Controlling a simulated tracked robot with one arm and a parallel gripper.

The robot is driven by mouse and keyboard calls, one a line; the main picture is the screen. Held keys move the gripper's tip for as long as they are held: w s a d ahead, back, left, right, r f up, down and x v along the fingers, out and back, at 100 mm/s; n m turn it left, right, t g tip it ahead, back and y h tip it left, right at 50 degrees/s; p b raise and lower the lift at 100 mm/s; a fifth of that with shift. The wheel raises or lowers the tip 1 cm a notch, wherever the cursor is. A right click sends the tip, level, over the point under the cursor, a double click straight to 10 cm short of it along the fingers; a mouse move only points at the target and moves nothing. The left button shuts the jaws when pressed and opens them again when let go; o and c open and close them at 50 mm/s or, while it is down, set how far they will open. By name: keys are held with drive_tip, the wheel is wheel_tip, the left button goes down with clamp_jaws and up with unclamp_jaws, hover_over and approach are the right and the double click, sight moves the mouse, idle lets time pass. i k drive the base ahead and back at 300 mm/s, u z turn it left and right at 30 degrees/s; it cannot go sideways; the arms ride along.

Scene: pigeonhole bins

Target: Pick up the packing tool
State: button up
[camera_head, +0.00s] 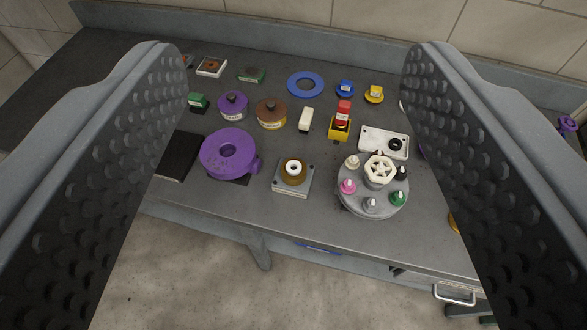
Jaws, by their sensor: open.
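My gripper (292,50) is open and empty. Its two grey dimpled fingers frame the left and right of the view, above the grey workbench (250,204). I cannot tell which item is the packing tool. Small candidates on the bench include a cream block (305,120), a red and yellow piece (341,121), a green block (198,101) and a dark green flat piece (252,75). All lie beyond the fingers and apart from them. The fingers hide parts of the bench on both sides.
A purple casing (228,152), a plate with a brown ring (294,172) and a round holder (372,193) with a cream handwheel stand near the front edge. Two tins (233,105), a blue ring (306,85) and a white plate (384,142) lie behind. A raised back edge borders the wall.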

sight(344, 106)
drive_tip(key=z, duration=0.5)
drive_tip(key=i, duration=1.25)
